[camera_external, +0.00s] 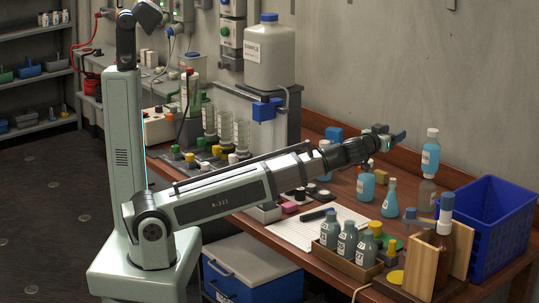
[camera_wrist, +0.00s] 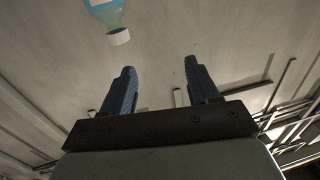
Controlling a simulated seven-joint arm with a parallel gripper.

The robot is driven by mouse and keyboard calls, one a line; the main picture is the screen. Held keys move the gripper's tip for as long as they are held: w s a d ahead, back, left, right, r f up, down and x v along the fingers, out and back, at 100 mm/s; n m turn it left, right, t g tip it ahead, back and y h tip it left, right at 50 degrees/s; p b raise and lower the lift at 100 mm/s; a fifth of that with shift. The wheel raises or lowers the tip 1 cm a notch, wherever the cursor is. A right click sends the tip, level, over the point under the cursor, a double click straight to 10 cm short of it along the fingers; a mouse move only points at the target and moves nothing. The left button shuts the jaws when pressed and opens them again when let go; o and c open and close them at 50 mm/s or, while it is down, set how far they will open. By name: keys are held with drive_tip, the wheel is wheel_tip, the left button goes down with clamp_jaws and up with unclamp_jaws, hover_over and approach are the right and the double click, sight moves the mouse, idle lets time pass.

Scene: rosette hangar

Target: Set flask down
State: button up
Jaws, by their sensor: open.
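My gripper (camera_external: 392,134) is raised above the back of the bench, and in the wrist view its two blue fingers (camera_wrist: 159,68) stand apart with nothing between them. A narrow-necked flask of blue liquid (camera_external: 390,200) stands upright on the bench, below the gripper. A white-capped bottle of blue liquid (camera_external: 430,155) is to the right of the gripper, directly above a clear bottle (camera_external: 426,192); I cannot tell whether it rests on it. A similar white-capped bottle (camera_wrist: 108,14) shows at the wrist view's upper left, beyond the fingers. I cannot tell which vessel the task's flask is.
A blue crate (camera_external: 490,225) stands at the bench's right end. A wooden box of grey-green bottles (camera_external: 345,262) and a brown bottle in a wooden holder (camera_external: 430,260) are in front. Another blue bottle (camera_external: 366,187) stands left of the flask. White sheets (camera_external: 300,235) lie on the bench.

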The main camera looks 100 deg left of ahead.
sight(395, 179)
wheel_tip(395, 179, down, 17)
drive_tip(key=shift+r, duration=0.1)
drive_tip(key=shift+w+a, duration=0.15)
drive_tip(key=shift+a, duration=0.1)
drive_tip(key=shift+x, duration=2.25)
clamp_jaws()
